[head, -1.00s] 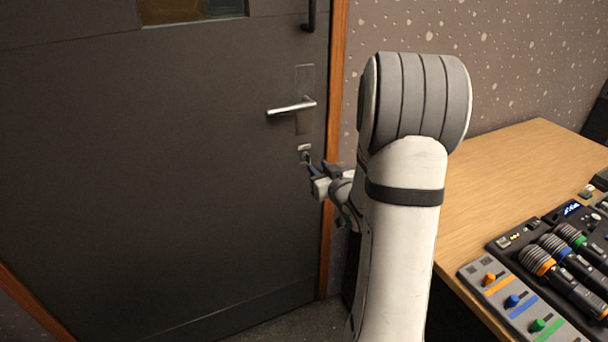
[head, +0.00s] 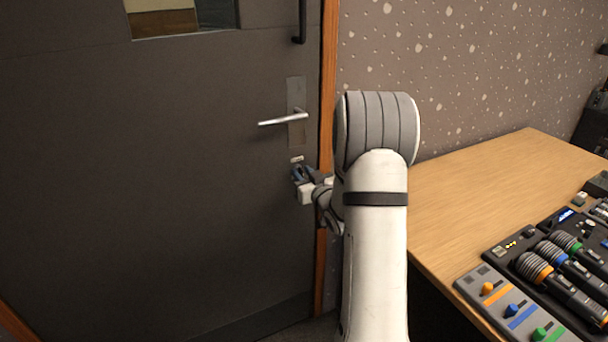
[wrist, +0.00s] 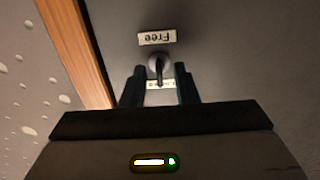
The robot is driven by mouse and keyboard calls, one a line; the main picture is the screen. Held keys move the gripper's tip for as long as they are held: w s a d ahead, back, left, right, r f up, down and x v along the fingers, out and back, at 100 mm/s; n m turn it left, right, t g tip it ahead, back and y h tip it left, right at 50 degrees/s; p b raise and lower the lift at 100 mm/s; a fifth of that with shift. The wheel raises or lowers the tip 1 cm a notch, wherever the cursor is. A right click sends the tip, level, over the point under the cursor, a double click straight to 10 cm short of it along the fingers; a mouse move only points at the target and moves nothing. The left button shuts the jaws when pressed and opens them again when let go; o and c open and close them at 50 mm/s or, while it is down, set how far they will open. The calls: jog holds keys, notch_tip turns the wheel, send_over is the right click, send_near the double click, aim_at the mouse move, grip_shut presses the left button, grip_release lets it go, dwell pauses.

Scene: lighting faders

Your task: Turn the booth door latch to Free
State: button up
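The booth door latch (wrist: 158,63) shows in the wrist view as a round knob with a dark lever on the door. The lever points down in the picture, away from the upside-down "Free" label (wrist: 157,38) and toward a second pale label (wrist: 160,84) that is partly covered and unreadable. My gripper (wrist: 160,80) is open, with one dark finger on each side of the lever. Gaps show on both sides, so it does not grip it. In the head view my gripper (head: 298,175) is at the door below the handle and hides the latch.
The dark door (head: 150,180) has a silver lever handle (head: 285,119) above the latch. A wooden door frame (head: 327,90) stands just right of it. A wooden desk (head: 470,190) with a fader panel (head: 510,305) and several microphones is at the right.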

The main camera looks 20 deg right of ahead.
jog(key=shift+c, duration=0.5)
grip_shut()
jog(key=shift+m, duration=0.3)
jog(key=shift+d+f+m+p, duration=0.1)
jog(key=shift+m+p, duration=0.15)
jog(key=shift+m, duration=4.05)
jog(key=shift+d+m+p, duration=0.1)
jog(key=shift+m+p, duration=0.15)
jog(key=shift+m, duration=4.05)
